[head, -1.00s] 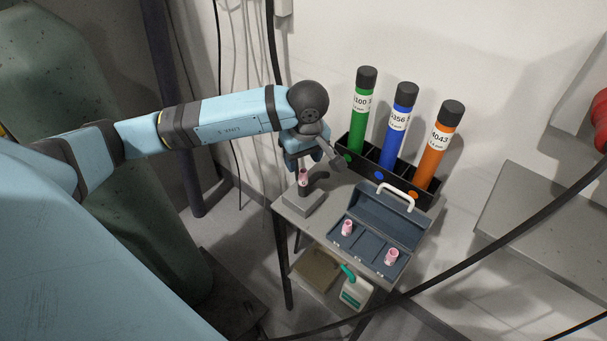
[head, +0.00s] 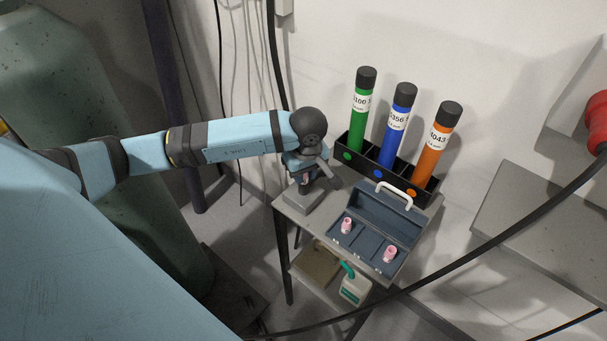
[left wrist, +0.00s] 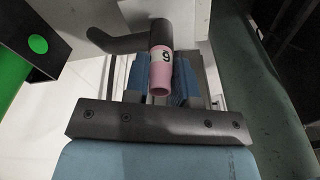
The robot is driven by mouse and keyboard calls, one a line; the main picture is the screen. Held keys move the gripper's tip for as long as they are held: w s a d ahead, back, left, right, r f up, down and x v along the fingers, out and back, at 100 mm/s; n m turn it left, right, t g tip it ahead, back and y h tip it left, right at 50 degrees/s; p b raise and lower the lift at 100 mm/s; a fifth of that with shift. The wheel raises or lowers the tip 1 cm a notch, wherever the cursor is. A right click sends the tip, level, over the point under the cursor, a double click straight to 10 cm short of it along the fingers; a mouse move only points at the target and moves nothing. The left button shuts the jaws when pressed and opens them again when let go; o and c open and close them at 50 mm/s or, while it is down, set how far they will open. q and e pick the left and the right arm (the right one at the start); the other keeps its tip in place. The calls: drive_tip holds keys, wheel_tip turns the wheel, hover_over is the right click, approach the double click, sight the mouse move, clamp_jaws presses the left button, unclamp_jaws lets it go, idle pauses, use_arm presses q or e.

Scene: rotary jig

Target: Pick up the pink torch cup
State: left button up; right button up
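A pink torch cup (left wrist: 160,72) with a dark marking sits on a dark torch neck (left wrist: 135,40) in the left wrist view. My left gripper (left wrist: 160,80) is open, with one blue finger on each side of the cup; any gap is very narrow. In the head view my left gripper (head: 305,168) is low over the grey block (head: 303,201) on the cart, and mostly hides this cup (head: 306,178). Two other pink cups, one at left (head: 347,225) and one at right (head: 390,254), stand in the open blue toolbox (head: 373,243). My right gripper is not in view.
A black rack (head: 349,146) with green, blue and orange tubes stands behind the block and toolbox. A white bottle (head: 352,291) is on the cart's lower shelf. A black cable (head: 450,265) crosses in front. Green cylinders are at left.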

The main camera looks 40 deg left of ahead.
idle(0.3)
use_arm(q)
drive_tip(key=shift+r, duration=0.65)
wheel_tip(320, 180, up, 19)
drive_tip(key=n+g, duration=0.1)
drive_tip(key=n, duration=1)
drive_tip(key=shift+f, duration=0.2)
drive_tip(key=shift+r, duration=0.15)
wheel_tip(320, 180, up, 5)
drive_tip(key=p, duration=0.3)
idle(0.5)
